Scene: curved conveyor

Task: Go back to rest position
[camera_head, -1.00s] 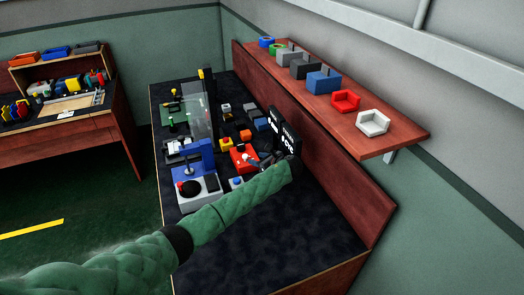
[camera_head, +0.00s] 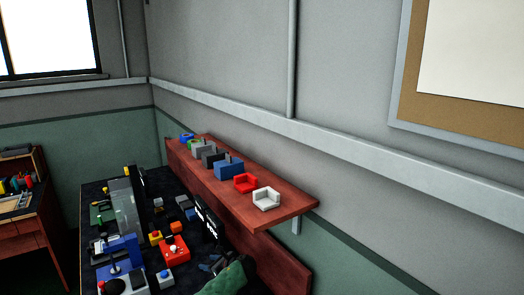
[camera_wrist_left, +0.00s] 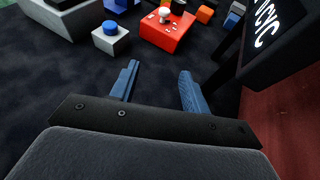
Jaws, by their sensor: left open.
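My left gripper (camera_wrist_left: 158,88) is open in the left wrist view, its two blue fingers apart with nothing between them, above the dark tabletop (camera_wrist_left: 60,85). In the head view my left gripper (camera_head: 213,266) shows small at the bottom, with my green arm behind it. A red box (camera_wrist_left: 172,32) with a white knob and a grey block with a blue button (camera_wrist_left: 110,35) stand beyond the fingertips. My right gripper is in neither view.
A red-brown shelf (camera_head: 285,212) on the wall holds several coloured blocks, with a white one (camera_head: 266,199) at its near end. A black display (camera_head: 207,220) stands by the table's back panel. Another bench (camera_head: 25,235) stands at far left.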

